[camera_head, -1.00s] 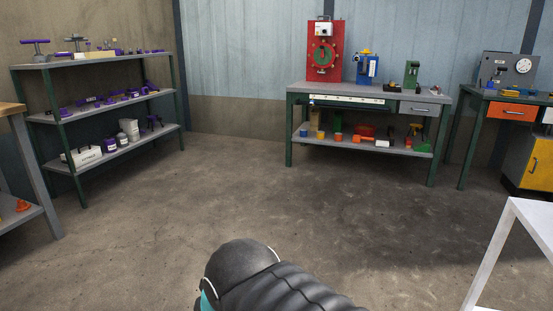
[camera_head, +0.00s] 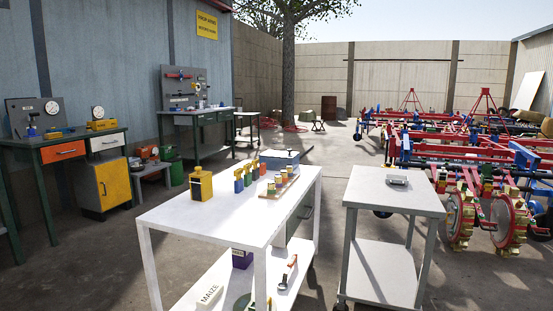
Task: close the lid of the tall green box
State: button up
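No tall green box with a lid can be made out for certain. A small green item (camera_head: 248,176) stands in a row of small coloured bottles or boxes on the white table (camera_head: 185,222); whether it has a lid is too small to tell. A dark green container (camera_head: 174,158) is partly visible by the wall at left. My gripper is not in view.
A yellow box (camera_head: 201,185) and a blue-grey box (camera_head: 279,159) stand on the white table. A grey cart (camera_head: 395,192) stands close on its right. Red and blue farm machinery (camera_head: 470,165) fills the right. Workbenches (camera_head: 66,143) line the left wall. Open floor lies behind the table.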

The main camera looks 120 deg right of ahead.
aim_at(486, 168)
jog(key=z, duration=2.65)
jog(key=i, duration=4.55)
jog(key=z, duration=2.55)
jog(key=i, duration=3.3)
jog(key=z, duration=0.05)
